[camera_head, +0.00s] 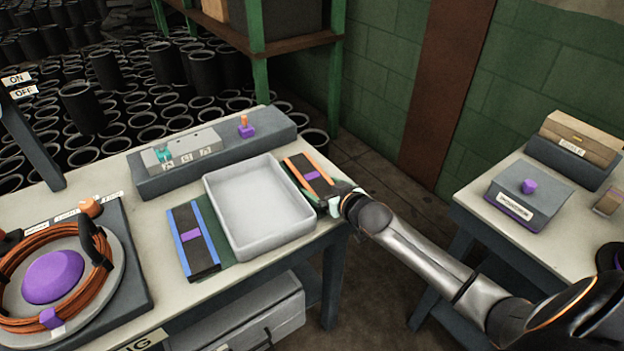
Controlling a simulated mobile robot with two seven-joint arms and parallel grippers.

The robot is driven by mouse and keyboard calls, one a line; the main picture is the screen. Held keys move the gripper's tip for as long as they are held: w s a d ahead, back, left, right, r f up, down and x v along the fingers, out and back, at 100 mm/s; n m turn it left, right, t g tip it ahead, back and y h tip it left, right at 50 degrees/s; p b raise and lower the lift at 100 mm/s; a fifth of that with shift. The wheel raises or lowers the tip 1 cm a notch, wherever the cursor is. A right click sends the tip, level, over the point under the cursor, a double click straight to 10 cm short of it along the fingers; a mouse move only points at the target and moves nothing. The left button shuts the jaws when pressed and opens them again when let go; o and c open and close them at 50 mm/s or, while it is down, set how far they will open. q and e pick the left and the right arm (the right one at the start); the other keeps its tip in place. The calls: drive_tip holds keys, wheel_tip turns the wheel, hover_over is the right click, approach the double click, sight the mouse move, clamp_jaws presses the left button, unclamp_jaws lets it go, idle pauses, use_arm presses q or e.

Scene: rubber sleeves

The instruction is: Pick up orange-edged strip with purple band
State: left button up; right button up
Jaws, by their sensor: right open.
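The orange-edged strip with the purple band (311,175) lies on the table at the right of the white tray. It is dark, with orange along its long edges and a small purple band across its middle. My right gripper (331,199) is at the strip's near right end, close to the table edge. It is open; whether it touches the strip is too small to tell. A blue-edged strip with a purple band (192,243) lies at the left of the tray. My left gripper does not show.
The white tray (260,207) stands between the strips. Behind it is a grey raised block (262,130) with a labelled holder (181,150) and an orange-and-purple piece (246,127). A coiled orange cable (20,262) lies at left. A second table (487,207) stands at right, across a gap.

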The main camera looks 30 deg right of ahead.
drive_tip(key=c, duration=1.1)
